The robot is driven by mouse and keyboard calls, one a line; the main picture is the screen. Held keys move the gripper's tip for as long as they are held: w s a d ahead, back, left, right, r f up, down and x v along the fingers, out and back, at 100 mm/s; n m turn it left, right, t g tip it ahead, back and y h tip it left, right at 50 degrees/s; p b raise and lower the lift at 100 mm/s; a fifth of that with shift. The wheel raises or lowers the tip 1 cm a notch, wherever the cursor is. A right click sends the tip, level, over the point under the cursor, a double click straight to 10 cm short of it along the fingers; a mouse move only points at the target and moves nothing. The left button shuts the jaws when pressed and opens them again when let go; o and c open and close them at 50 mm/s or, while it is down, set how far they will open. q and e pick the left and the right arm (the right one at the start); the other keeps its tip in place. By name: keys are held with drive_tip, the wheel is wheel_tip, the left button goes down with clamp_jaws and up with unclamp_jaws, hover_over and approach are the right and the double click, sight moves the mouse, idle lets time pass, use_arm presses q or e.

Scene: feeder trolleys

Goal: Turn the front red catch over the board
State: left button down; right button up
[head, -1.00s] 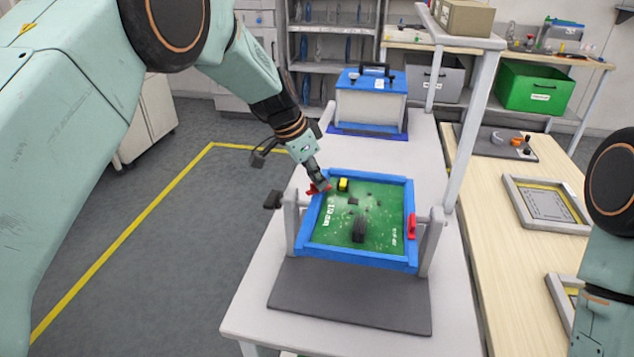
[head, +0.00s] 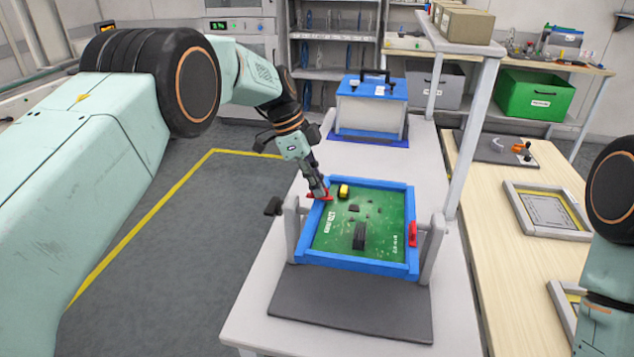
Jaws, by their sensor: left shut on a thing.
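A green circuit board (head: 345,235) lies in a blue frame (head: 352,263), held between two grey posts on a white trolley. One red catch (head: 322,196) is at the frame's left side near the far corner. My left gripper (head: 319,192) is shut on this catch and partly hides it. The other red catch (head: 413,233) stands upright on the frame's right side, with no gripper near it. The board carries a yellow part (head: 344,190) and black parts. My right arm shows at the right edge; its gripper is out of view.
A grey mat (head: 350,303) lies in front of the frame. A blue-lidded box (head: 371,108) stands behind it on the trolley. A grey upright (head: 468,130) rises at the right, holding a shelf with cartons. A wooden bench (head: 490,210) with trays is further right.

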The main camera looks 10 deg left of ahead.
idle(0.5)
use_arm(q)
drive_tip(key=c, duration=1.5)
unclamp_jaws()
drive_tip(key=shift+o, duration=0.2)
drive_tip(key=v, duration=1.2)
drive_tip(key=shift+a, duration=0.15)
